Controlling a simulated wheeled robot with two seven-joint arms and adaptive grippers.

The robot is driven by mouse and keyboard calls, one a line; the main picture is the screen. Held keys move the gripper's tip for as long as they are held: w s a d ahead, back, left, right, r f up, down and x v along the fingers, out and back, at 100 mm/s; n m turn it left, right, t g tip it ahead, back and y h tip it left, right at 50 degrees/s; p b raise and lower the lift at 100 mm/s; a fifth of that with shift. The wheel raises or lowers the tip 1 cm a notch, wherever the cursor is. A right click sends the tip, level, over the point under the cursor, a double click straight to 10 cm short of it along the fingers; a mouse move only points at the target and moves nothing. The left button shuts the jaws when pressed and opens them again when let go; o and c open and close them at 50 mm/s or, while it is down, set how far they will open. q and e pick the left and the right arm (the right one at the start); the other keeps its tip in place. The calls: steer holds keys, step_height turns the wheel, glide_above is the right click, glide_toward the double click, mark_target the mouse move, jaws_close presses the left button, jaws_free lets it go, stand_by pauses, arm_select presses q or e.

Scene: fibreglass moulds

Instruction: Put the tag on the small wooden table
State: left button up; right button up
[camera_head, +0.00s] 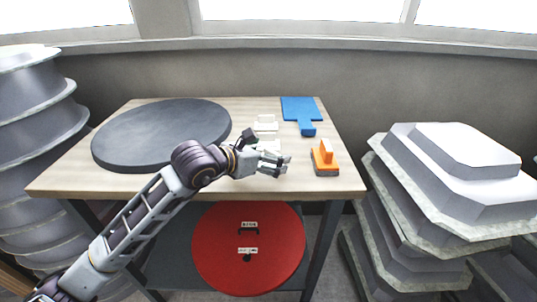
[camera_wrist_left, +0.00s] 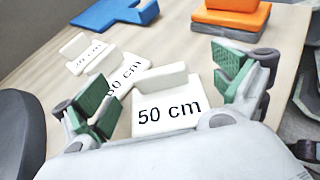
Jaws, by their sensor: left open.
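White tags lie on the wooden table (camera_head: 60,180), each a flat plate with an upright fin. In the left wrist view, the nearest tag (camera_wrist_left: 167,115) reads "50 cm" and lies between my left gripper's open green-padded fingers (camera_wrist_left: 165,95). A second tag (camera_wrist_left: 125,76), partly hidden by the first, also reads "50 cm", and a third (camera_wrist_left: 86,54) lies farther off. In the head view my left gripper (camera_head: 273,165) is low over the table's front middle, empty and covering part of the tags; a white tag (camera_head: 265,123) shows behind it. My right gripper is not in view.
A dark grey disc (camera_head: 160,132) fills the table's left side. A blue paddle-shaped piece (camera_head: 301,108) and an orange-handled block (camera_head: 324,157) lie at right. A red disc (camera_head: 215,255) with white labels is below. Stacked moulds (camera_head: 480,215) flank the table.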

arm_select(q)
steer(key=shift+r, duration=0.1)
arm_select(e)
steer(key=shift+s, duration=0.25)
arm_select(q)
steer(key=shift+s+a+r, duration=0.1)
steer(key=shift+s+a, duration=0.15)
steer(key=shift+a, duration=0.05)
steer(key=v, duration=0.9)
steer(key=shift+v, duration=0.95)
steer(key=shift+s+r, duration=0.15)
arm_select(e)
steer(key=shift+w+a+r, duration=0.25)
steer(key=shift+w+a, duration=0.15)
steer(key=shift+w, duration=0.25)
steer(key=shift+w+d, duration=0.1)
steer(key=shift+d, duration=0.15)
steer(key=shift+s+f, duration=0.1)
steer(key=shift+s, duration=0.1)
